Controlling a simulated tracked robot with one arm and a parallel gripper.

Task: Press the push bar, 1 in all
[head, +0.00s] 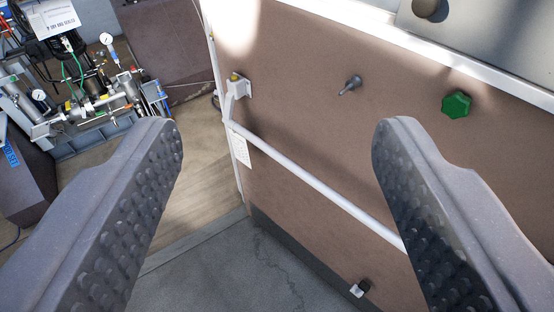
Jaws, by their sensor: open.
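The push bar (310,182) is a white rod that runs slantwise across a brown panel, from a white bracket (238,88) at its upper left down to the right. Its lower right end is hidden behind the right finger. My gripper (277,140) is open and empty, with one dark studded finger at the left and one at the right. In the picture the bar passes between the fingers and behind the right one. I see no contact on the visible part of the bar, and how far off it is I cannot tell.
The brown panel (300,90) also bears a green knob (456,105), a small grey lever (350,85) and a small dark and white fitting (360,288) low down. Pipework with gauges (100,95) stands at the left. Grey floor (240,270) lies clear below.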

